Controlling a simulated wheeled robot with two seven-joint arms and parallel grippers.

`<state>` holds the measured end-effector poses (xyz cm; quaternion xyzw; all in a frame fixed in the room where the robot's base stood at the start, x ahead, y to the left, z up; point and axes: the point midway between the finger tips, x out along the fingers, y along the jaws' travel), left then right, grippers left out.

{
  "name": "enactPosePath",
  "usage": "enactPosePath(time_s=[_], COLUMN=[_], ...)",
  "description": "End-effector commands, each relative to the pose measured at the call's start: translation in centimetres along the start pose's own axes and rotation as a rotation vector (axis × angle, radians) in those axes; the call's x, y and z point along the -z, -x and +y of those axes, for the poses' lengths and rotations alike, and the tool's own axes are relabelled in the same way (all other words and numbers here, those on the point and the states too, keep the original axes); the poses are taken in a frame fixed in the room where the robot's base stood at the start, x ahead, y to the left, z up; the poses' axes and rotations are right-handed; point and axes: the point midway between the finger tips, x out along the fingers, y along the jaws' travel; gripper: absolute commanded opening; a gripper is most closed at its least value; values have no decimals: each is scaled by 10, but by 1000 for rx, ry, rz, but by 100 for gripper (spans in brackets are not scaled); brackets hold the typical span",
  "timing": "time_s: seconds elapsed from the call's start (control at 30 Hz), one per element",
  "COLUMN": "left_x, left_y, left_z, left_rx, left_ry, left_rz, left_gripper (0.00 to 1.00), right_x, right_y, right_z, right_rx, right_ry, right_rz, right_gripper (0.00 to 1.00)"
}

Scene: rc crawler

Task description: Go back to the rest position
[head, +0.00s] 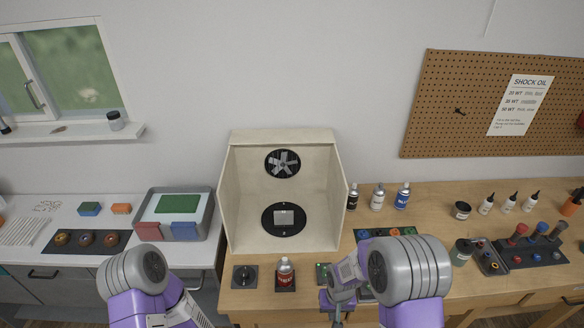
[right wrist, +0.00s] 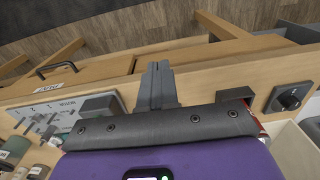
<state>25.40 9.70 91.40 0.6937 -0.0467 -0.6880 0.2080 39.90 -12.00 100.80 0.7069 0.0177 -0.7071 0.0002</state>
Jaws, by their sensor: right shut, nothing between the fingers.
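My right gripper (head: 337,318) hangs over the front edge of the wooden bench, right of the red-labelled bottle. In the right wrist view its two fingers (right wrist: 158,72) are together, with nothing between them. They point out past the bench's front edge, over the floor. My left forearm (head: 155,295) is at the lower left, in front of the white counter; its gripper is outside the picture.
A spray booth (head: 240,215) with a fan and round turntable stands mid-bench. The red-labelled bottle (head: 285,275) and a black dial (head: 244,276) are before it. Bottles, a tool rack (head: 540,262) and small parts fill the right. A grey tray (head: 208,215) is left.

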Motion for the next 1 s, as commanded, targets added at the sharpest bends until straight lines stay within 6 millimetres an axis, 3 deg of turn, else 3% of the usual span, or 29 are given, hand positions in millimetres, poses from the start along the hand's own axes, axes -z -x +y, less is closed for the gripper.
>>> enactPosePath(time_s=[0.03, 0.37, 0.6, 0.8, 1.0], left_x=[0, 3, 5, 6, 6], left_y=[-12, -58, -115, -141, -144], left_z=[-5, -22, -43, -53, -54], left_rx=[0, 0, 0, 0, 0], left_ry=[0, 0, 1, 0, 0], left_rz=[0, 0, 0, 0, 0], left_gripper=[43, 43, 43, 43, 43], right_x=[-7, -53, -110, -137, -143], right_y=[-22, -118, -211, -245, -249], right_z=[2, 1, -9, -18, -21], right_rx=[15, 129, 258, 322, 338], right_ry=[-9, -65, -168, -237, -256], right_rz=[-8, -25, -21, 5, 17], right_gripper=[0, 0, 0, 0, 0])
